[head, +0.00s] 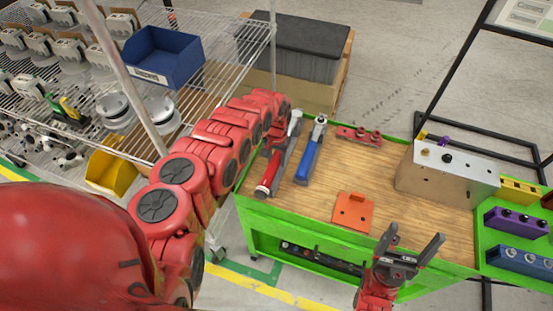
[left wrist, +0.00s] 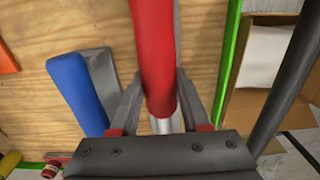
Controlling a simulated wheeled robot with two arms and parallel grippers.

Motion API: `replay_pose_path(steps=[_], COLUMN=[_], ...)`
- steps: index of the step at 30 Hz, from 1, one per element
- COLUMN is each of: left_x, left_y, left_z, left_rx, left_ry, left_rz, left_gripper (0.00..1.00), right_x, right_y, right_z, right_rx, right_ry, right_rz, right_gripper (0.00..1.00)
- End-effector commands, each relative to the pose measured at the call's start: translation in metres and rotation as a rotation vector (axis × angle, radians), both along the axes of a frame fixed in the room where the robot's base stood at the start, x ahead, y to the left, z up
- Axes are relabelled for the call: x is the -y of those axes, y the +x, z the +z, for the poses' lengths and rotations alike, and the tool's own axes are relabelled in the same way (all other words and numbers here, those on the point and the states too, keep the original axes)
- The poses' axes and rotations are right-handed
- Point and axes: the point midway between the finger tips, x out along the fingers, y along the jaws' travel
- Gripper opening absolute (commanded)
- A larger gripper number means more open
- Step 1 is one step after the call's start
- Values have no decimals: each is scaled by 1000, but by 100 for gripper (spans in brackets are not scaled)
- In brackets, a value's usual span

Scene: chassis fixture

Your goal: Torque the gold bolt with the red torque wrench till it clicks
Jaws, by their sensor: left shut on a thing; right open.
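The red torque wrench (head: 269,178) is at the left end of the wooden tabletop. My left gripper (head: 280,142) is shut on it. In the left wrist view its red handle (left wrist: 153,45) runs between the fingers (left wrist: 160,92). I cannot tell whether the wrench touches the wood. A gold bolt (head: 425,152) shows on the top of the metal chassis block (head: 440,180), at its left end, with a dark bolt (head: 447,158) beside it. My right gripper (head: 410,248) is open and empty over the table's front edge.
A blue wrench (head: 307,158) lies just right of the red one. An orange plate (head: 352,212) lies mid-table, and a red bracket (head: 359,135) at the back. Purple (head: 515,222) and blue (head: 522,257) blocks are at right. A wire shelf (head: 205,80) stands left.

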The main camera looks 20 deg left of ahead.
Motion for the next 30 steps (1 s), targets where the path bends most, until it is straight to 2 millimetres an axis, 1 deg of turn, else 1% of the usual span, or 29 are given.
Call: replay_pose_path(steps=[1, 3, 21, 25, 30], left_x=[0, 0, 0, 0, 0], left_y=[2, 2, 2, 2, 2], left_z=[9, 15, 61, 66, 65], left_rx=[4, 5, 5, 5, 5], left_ry=[1, 1, 1, 1, 1], left_rz=[0, 0, -1, 0, 0], left_gripper=[0, 0, 0, 0, 0], right_x=[0, 0, 0, 0, 0], right_y=[0, 0, 0, 0, 0], right_z=[7, 12, 45, 48, 47], right_rx=[0, 0, 0, 0, 0], right_ry=[0, 0, 0, 0, 0], right_rz=[0, 0, 0, 0, 0], right_gripper=[84, 84, 84, 84, 84])
